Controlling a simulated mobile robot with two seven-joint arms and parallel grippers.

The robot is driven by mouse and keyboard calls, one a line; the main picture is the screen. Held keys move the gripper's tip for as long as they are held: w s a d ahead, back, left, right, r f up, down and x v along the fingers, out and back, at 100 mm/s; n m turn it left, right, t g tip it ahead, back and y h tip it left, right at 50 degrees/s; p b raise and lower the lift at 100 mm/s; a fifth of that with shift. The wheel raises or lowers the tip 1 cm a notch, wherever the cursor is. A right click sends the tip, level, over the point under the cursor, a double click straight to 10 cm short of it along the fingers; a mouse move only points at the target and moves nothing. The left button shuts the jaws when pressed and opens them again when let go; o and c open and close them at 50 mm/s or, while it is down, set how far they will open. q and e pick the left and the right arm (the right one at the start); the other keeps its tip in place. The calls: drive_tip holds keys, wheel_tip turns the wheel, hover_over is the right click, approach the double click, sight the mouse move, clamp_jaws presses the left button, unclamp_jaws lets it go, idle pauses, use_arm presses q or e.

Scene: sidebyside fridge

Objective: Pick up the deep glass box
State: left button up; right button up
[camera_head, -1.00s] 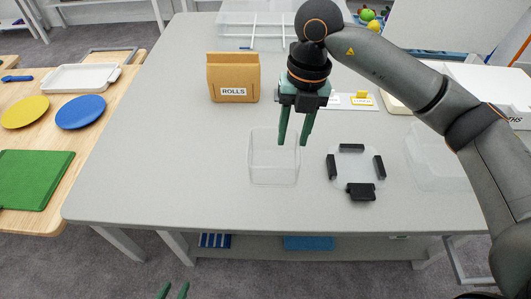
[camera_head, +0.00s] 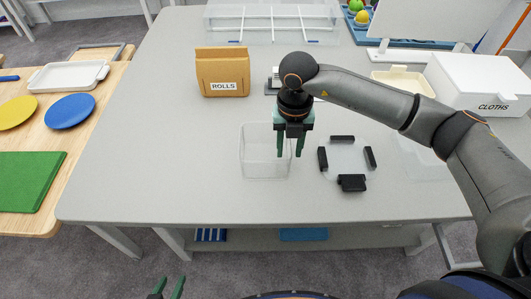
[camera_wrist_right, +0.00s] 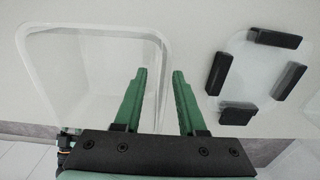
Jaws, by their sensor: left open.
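The deep glass box (camera_head: 257,164) is a clear open box on the grey table, in front of the paper bag. My right gripper (camera_head: 290,156) points down at its right side, fingers open. In the right wrist view, the right wall of the glass box (camera_wrist_right: 95,37) runs up to the gap between the fingers of my right gripper (camera_wrist_right: 160,85). One finger appears over the inside and the other outside; I cannot tell whether either touches. My left gripper (camera_head: 168,290) is open and empty at the bottom edge of the head view, below the table.
A clear lid with black clips (camera_head: 351,183) lies just right of the box. Another clear container (camera_head: 420,158) is further right, partly behind my arm. The ROLLS bag (camera_head: 222,72) stands behind, and a white CLOTHS box (camera_head: 480,82) at back right. The table left of the box is clear.

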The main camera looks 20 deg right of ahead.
drive_tip(key=shift+f, duration=0.6)
clamp_jaws()
drive_tip(key=shift+r, duration=0.1)
idle(0.9)
